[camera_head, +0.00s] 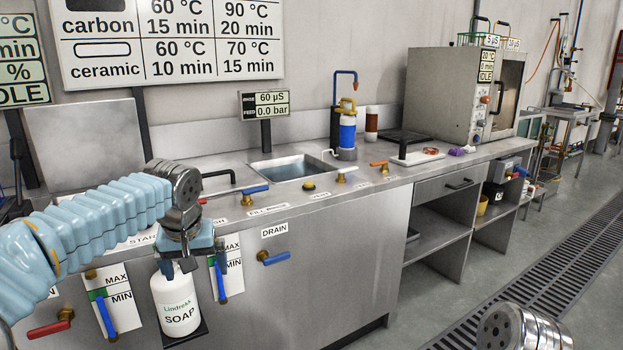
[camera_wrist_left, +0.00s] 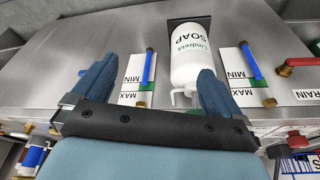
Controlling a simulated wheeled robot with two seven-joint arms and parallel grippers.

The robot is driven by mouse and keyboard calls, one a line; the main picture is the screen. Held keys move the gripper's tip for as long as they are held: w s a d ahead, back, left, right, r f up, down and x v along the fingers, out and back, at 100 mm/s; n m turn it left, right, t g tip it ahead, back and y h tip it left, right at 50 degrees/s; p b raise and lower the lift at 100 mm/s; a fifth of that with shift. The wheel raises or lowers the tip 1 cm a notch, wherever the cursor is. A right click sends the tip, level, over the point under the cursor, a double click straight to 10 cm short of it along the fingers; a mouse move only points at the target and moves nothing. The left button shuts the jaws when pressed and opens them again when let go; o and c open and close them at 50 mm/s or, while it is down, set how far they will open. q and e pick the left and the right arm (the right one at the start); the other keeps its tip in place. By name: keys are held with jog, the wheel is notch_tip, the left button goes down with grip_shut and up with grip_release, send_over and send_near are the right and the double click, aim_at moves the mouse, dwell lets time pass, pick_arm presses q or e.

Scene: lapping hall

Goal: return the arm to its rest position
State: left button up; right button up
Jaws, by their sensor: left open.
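My left arm (camera_head: 100,215) reaches in from the left in the head view, bent across the front of the sink bench. Its gripper (camera_head: 178,268) points down at the top of a white soap bottle (camera_head: 178,305). In the left wrist view the gripper (camera_wrist_left: 155,87) is open, its two blue fingers wide apart. The bottle also shows there (camera_wrist_left: 190,52), with its pump close to the right finger. No object is held between the fingers. Whether a finger touches the bottle I cannot tell. A metal part of my right arm shows at the bottom right; its fingers are out of view.
The bottle stands on a dark bracket (camera_head: 185,335) on the steel bench front (camera_head: 335,250). Blue-handled valves, such as the drain valve (camera_head: 275,258), and level gauges (camera_head: 120,298) stick out nearby. A sink basin (camera_head: 290,168) lies behind.

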pick_arm(q)
jog(key=s+d+f+m+g+h, duration=0.1)
jog(key=s+d+f, duration=0.15)
jog(key=f, duration=0.85)
jog(key=s+d+f+m+h, duration=0.15)
jog(key=d+f, duration=0.25)
jog(key=f, duration=0.7)
jog(key=s+d+f+g+h, duration=0.1)
jog(key=d+f, duration=0.3)
jog(key=f, duration=0.7)
jog(key=s+d+f, duration=0.1)
jog(key=s+f, duration=0.6)
jog(key=s, duration=0.2)
jog(key=s+f+n+h, duration=0.1)
jog(key=s+f, duration=0.6)
jog(key=s, duration=0.3)
jog(key=shift+s+d+f+g, duration=0.25)
jog(key=shift+d+g, duration=0.1)
jog(key=shift+g, duration=0.05)
